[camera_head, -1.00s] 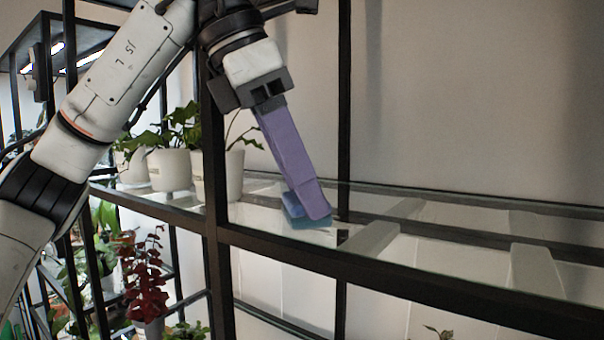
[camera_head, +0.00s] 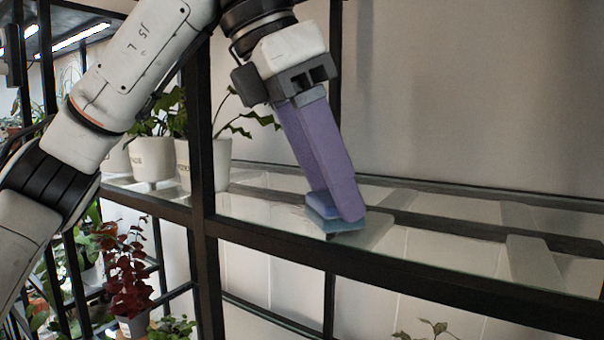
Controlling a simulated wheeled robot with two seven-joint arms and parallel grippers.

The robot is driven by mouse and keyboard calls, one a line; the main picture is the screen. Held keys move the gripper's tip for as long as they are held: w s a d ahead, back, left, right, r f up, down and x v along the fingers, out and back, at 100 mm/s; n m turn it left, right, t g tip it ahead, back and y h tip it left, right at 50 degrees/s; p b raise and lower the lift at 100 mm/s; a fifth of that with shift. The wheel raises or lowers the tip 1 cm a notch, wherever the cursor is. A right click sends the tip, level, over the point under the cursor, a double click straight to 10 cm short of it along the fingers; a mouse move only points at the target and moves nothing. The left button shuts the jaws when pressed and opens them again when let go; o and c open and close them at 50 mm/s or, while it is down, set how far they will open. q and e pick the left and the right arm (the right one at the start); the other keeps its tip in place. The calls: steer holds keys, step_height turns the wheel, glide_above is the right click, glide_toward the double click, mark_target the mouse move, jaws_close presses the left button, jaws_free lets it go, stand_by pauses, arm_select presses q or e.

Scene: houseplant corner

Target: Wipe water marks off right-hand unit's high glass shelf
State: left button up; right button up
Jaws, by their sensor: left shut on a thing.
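My left gripper (camera_head: 334,208) comes down from the top with its long purple fingers tilted. It is shut on a blue sponge (camera_head: 321,204), which is down at the glass shelf (camera_head: 260,208) near its front edge. The fingers hide part of the sponge. The glass shelf of the right-hand unit runs from the middle to the right edge, clear and reflective. Pale patches (camera_head: 535,262) show at the right of the glass; I cannot tell whether they are marks, reflections or things beneath. My right gripper is not in view.
A black upright post (camera_head: 200,150) stands left of the sponge. White pots with green plants (camera_head: 153,158) stand on the shelf behind and left of it. A red-leaved plant (camera_head: 127,270) sits lower left. The glass right of the sponge is free of objects.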

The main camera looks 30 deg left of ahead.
mark_target(379, 228)
arm_select(q)
steer(key=shift+w+d+f, duration=0.1)
steer(key=shift+d+f, duration=0.25)
steer(key=shift+d, duration=0.35)
steer(key=shift+d+f, duration=0.35)
steer(key=shift+d, duration=0.3)
steer(key=shift+c, duration=0.5)
steer(key=shift+d, duration=1)
steer(key=shift+a+r+g, duration=0.1)
steer(key=shift+a+g, duration=0.05)
steer(key=shift+g, duration=0.15)
steer(key=shift+s+a+r, duration=0.1)
steer(key=shift+a, duration=0.75)
steer(key=shift+s+a+r, duration=0.1)
steer(key=shift+a, duration=0.7)
steer(key=shift+a+r, duration=0.2)
steer(key=shift+a, duration=0.65)
steer(key=shift+a+r, duration=0.2)
steer(key=shift+a, duration=0.65)
